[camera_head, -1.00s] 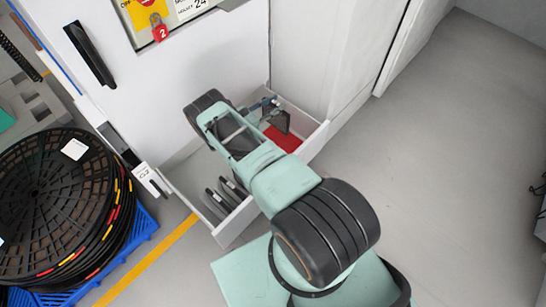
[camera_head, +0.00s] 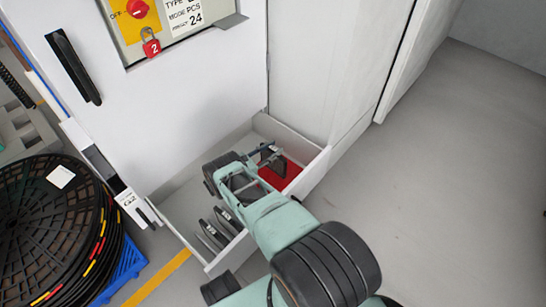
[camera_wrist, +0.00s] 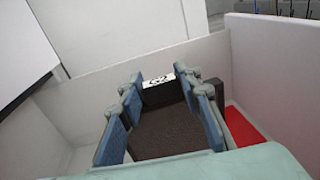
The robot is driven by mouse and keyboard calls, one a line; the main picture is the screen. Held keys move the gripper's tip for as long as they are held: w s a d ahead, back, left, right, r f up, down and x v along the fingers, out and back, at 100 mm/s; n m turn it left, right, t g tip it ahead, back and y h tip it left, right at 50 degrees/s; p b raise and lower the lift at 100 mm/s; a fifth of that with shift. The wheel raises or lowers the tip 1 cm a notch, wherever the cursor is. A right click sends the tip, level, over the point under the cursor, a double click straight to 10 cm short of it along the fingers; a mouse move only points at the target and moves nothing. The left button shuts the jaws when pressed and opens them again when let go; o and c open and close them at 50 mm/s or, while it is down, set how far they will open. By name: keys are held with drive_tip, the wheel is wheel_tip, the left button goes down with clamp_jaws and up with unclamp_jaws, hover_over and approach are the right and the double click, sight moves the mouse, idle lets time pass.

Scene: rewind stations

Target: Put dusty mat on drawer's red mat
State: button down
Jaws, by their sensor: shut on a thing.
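My gripper (camera_wrist: 165,110) is shut on a dark grey, flat mat (camera_wrist: 168,131) with a white, marked label at its far end. The mat also shows in the head view (camera_head: 273,160), partly hidden by the fingers. My gripper (camera_head: 266,156) is over the right part of the open white drawer (camera_head: 318,166). The red mat (camera_head: 286,178) lies on the drawer floor at the right, partly covered from view by my gripper and the held mat. In the wrist view the red mat (camera_wrist: 242,128) is right of the fingers. Contact between the two mats cannot be told.
Several dark flat pieces (camera_head: 214,232) stand in the drawer's left part. Drawer walls (camera_wrist: 275,68) rise around the gripper. A white cabinet (camera_head: 190,90) with a red padlock (camera_head: 151,45) stands behind. Black reels (camera_head: 45,230) are at left. The right floor is clear.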

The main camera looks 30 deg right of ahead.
wheel_tip(320, 180, down, 2)
drive_tip(key=shift+f+b, duration=0.15)
drive_tip(key=shift+b, duration=0.2)
drive_tip(key=c, duration=1.4)
unclamp_jaws()
drive_tip(key=v, duration=1.2)
drive_tip(key=shift+w, duration=0.1)
